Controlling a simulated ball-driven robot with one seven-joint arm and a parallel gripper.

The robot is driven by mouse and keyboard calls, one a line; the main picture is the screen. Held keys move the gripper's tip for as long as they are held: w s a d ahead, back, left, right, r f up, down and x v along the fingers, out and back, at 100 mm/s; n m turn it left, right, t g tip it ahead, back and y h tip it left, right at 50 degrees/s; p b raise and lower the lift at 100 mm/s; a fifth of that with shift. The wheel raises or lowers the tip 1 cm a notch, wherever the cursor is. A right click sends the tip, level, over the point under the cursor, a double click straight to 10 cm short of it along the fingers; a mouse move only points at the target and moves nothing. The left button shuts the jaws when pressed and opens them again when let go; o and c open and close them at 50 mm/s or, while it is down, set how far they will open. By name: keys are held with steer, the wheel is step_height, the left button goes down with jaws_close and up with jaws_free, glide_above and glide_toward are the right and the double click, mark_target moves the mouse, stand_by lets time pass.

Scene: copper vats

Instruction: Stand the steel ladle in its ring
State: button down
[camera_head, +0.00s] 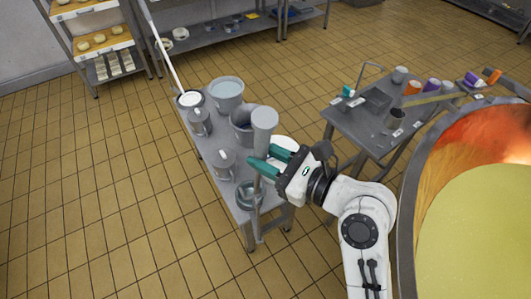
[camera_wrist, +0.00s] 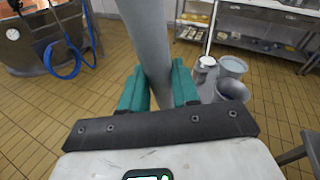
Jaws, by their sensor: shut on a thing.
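My gripper (camera_head: 268,164), with green fingers, is shut on the steel ladle (camera_head: 264,122) above the near end of a narrow steel table. The ladle is close to upright, with its wide grey cylindrical end on top and the thin shaft running down past the fingers. The wrist view shows the grey ladle (camera_wrist: 148,35) between the green fingers (camera_wrist: 160,88). A round steel ring (camera_head: 249,195) is at the table's near end, below my gripper. The shaft's lower end overlaps this ring in the head view; I cannot tell whether it is inside or in front.
A second table (camera_head: 375,125) with cups and a copper vat (camera_head: 410,210) stand at right. Floor at left is clear.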

steer(key=shift+s+a+f+p, duration=0.15)
steer(key=shift+s+a+p, duration=0.1)
steer(key=shift+s+p, duration=0.3)
stand_by(0.4)
steer(key=shift+p, duration=0.7)
steer(key=c, duration=0.8)
jaws_free()
steer(key=shift+o, duration=0.2)
steer(key=b+v, duration=0.2)
steer(key=v, duration=0.8)
steer(key=shift+s+d, duration=0.2)
steer(key=shift+d, duration=0.15)
